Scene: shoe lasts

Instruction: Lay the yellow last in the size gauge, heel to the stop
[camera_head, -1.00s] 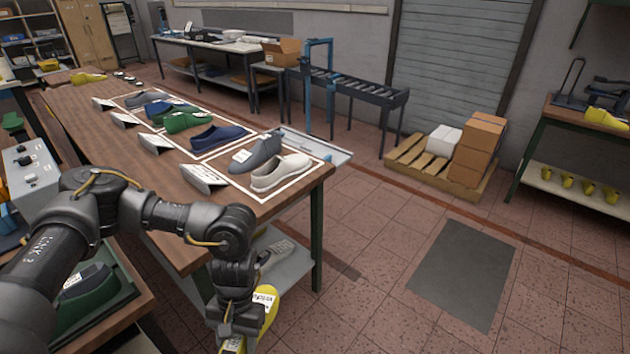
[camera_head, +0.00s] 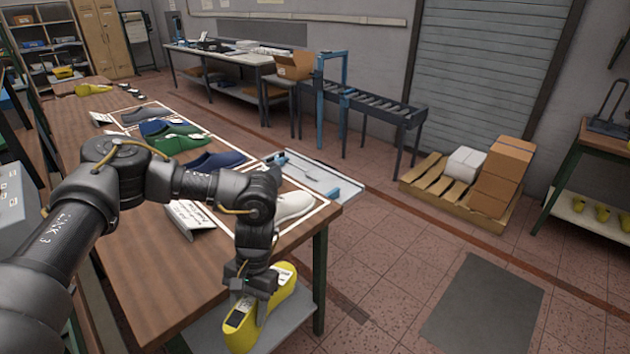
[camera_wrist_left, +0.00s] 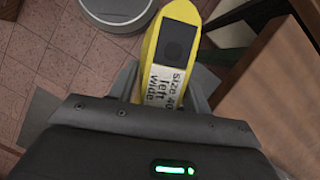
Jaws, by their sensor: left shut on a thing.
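The yellow last (camera_head: 270,308) hangs in my left gripper (camera_head: 252,286), in front of the table's near right corner in the head view. The gripper is shut on it. In the left wrist view the yellow last (camera_wrist_left: 196,12) carries a dark patch and a white label reading "size 40 left wide", between the grey fingers (camera_wrist_left: 165,88). A pale metal tray with blue end pieces, which looks like the size gauge (camera_head: 318,178), lies at the table's far right edge, apart from the last. My forearm hides part of the table. My right gripper is out of view.
Blue (camera_head: 218,160), green (camera_head: 176,143) and white (camera_head: 292,206) lasts lie in white-outlined areas on the wooden table (camera_head: 155,268). A white sign card (camera_head: 190,218) stands beside them. A grey shelf (camera_head: 290,318) is below the tabletop. Open floor lies to the right.

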